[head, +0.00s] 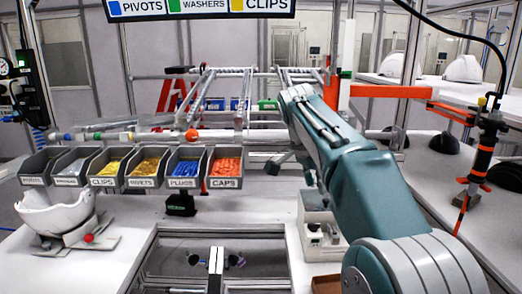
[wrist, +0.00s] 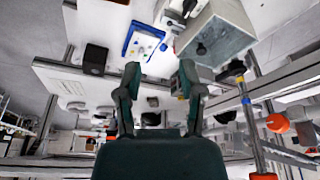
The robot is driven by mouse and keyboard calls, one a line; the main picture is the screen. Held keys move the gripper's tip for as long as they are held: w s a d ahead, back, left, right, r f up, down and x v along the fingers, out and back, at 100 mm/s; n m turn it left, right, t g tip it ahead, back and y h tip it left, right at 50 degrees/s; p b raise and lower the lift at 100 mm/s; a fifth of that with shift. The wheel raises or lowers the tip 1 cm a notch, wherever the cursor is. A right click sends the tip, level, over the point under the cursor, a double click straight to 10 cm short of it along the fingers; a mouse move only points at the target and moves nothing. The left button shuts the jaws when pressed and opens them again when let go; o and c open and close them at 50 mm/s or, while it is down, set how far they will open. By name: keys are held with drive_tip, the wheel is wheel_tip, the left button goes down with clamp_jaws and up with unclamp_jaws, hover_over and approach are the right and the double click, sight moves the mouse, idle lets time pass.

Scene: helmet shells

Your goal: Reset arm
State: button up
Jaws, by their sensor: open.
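My teal arm reaches up and forward from the lower right in the head view. My gripper (head: 287,168) hangs beyond the arm's bend, partly hidden by it, above the back of the white bench. In the wrist view my gripper (wrist: 160,76) shows two dark green fingers spread apart with nothing between them. It is open and empty, clear of the bins.
A row of labelled grey bins, including clips (head: 107,172) and caps (head: 225,167), stands left of my gripper. A white helmet shell (head: 55,212) sits in a holder at lower left. An orange-black tool (head: 480,150) stands upright at right. A white box (head: 318,232) is below my arm.

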drive_tip(key=s+d+f+n+t+y, duration=0.1)
drive_tip(key=s+n, duration=0.3)
drive_tip(key=s, duration=0.5)
drive_tip(key=s+d+f+n+t+y, duration=0.1)
drive_tip(key=s+f+n, duration=0.15)
drive_tip(key=s, duration=0.55)
drive_tip(key=s+f+n+t+y, duration=0.1)
drive_tip(key=s+f+n+t, duration=0.1)
drive_tip(key=s+f+n, duration=0.4)
drive_tip(key=s+f, duration=0.4)
drive_tip(key=s, duration=0.3)
drive_tip(key=shift+d+f, duration=0.2)
drive_tip(key=shift+d, duration=0.05)
drive_tip(key=shift+s, duration=0.1)
idle(0.5)
